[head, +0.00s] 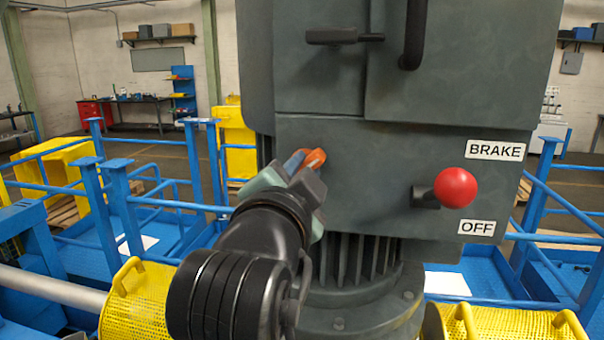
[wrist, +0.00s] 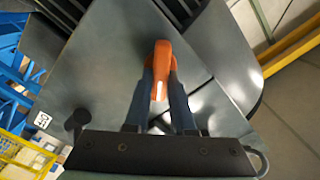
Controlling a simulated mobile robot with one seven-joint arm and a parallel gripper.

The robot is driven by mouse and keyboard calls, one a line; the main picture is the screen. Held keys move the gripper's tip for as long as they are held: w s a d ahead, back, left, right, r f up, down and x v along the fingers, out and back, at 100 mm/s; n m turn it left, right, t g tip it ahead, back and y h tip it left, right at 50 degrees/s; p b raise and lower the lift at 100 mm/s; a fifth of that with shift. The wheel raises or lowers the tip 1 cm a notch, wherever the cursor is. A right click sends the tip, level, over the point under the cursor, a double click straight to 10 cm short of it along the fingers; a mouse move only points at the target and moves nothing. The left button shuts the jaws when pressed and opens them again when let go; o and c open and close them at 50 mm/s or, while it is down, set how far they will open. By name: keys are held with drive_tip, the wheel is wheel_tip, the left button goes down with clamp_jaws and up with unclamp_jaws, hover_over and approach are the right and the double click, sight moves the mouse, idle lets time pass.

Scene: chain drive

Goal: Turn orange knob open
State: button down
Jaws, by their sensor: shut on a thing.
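The orange knob (head: 315,158) sits on the front face of the grey-green machine housing (head: 375,180), left of the middle in the head view. In the wrist view the orange knob (wrist: 161,62) stands between the two fingers. My gripper (wrist: 161,85) is shut on the knob, one finger on each side. In the head view my gripper (head: 303,160) and its wrist cover the lower part of the knob, and its base on the panel is hidden.
A red ball-ended brake lever (head: 456,188) stands out to the right, between the BRAKE label (head: 496,150) and the OFF label (head: 477,228). A dark handle (head: 343,36) is above. Blue railings (head: 545,185) and yellow mesh guards (head: 140,305) surround the machine.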

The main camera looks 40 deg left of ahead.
drive_tip(key=shift+f+m+b, duration=0.15)
drive_tip(key=shift+m+b, duration=0.45)
drive_tip(key=shift+m, duration=1.4)
drive_tip(key=shift+f+m+b, duration=0.1)
drive_tip(key=shift+m+b, duration=0.45)
drive_tip(key=shift+m, duration=1.45)
drive_tip(key=shift+d+m, duration=0.1)
drive_tip(key=shift+m, duration=0.2)
drive_tip(key=c, duration=0.8)
unclamp_jaws()
drive_tip(key=shift+o, duration=0.2)
